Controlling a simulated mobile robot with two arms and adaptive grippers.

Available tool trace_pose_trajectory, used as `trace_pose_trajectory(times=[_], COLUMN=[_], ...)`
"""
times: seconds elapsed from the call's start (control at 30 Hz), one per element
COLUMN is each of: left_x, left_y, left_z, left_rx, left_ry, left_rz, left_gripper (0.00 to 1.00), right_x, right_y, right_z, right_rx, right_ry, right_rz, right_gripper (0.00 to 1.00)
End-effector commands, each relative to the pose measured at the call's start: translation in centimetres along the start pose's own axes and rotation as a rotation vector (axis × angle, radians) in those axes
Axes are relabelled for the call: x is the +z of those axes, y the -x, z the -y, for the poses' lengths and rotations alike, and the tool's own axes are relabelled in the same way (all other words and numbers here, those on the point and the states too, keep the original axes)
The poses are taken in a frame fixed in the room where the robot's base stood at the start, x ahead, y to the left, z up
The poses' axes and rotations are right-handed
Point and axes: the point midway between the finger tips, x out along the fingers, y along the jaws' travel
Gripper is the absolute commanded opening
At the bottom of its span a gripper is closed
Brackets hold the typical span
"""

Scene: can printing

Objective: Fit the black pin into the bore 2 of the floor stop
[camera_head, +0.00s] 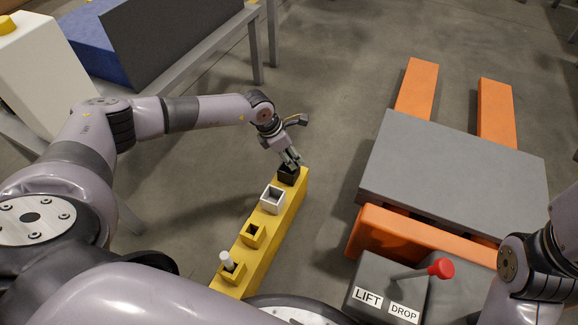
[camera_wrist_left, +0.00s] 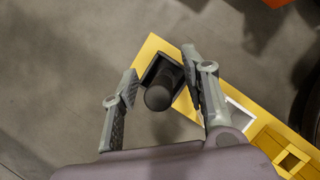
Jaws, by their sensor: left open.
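The yellow floor stop (camera_head: 268,246) is a long bar on the floor with a row of square bores. A black-rimmed bore (camera_wrist_left: 147,73) is at its far end, then a white-rimmed one (camera_head: 272,199), then two yellow-rimmed ones (camera_head: 252,235). In the left wrist view the black pin (camera_wrist_left: 158,98) stands at the black-rimmed bore, its round top facing the camera; how deep it sits is hidden. My left gripper (camera_head: 292,163) is open, with one finger on each side of the pin and gaps between. My right gripper is out of view.
A white pin (camera_head: 226,258) stands in the nearest yellow-rimmed bore. To the right are a grey platform (camera_head: 450,175) with orange forks (camera_head: 417,88) and a LIFT/DROP lever box (camera_head: 385,285). A grey-framed table with a blue box (camera_head: 90,50) is at upper left. Floor between is clear.

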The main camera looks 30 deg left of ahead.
Motion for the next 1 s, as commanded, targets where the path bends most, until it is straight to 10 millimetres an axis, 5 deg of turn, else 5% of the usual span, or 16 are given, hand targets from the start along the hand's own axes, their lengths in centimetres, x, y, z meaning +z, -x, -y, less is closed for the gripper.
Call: trace_pose_trajectory(times=[0.13,0.47,1.0], left_x=[-0.1,0.0,0.0], left_y=[-1.9,-2.1,-2.1], left_z=[0.0,-0.1,0.0], left_rx=[0.000,0.000,0.000], left_ry=[0.000,0.001,0.001], left_rz=[0.000,0.000,0.000], left_gripper=[0.41,0.41,0.06], right_x=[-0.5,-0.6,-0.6], right_y=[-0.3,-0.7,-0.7], right_z=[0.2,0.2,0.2], right_rx=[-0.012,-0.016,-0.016], right_ry=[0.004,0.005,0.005], right_rz=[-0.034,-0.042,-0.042], right_gripper=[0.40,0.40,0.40])
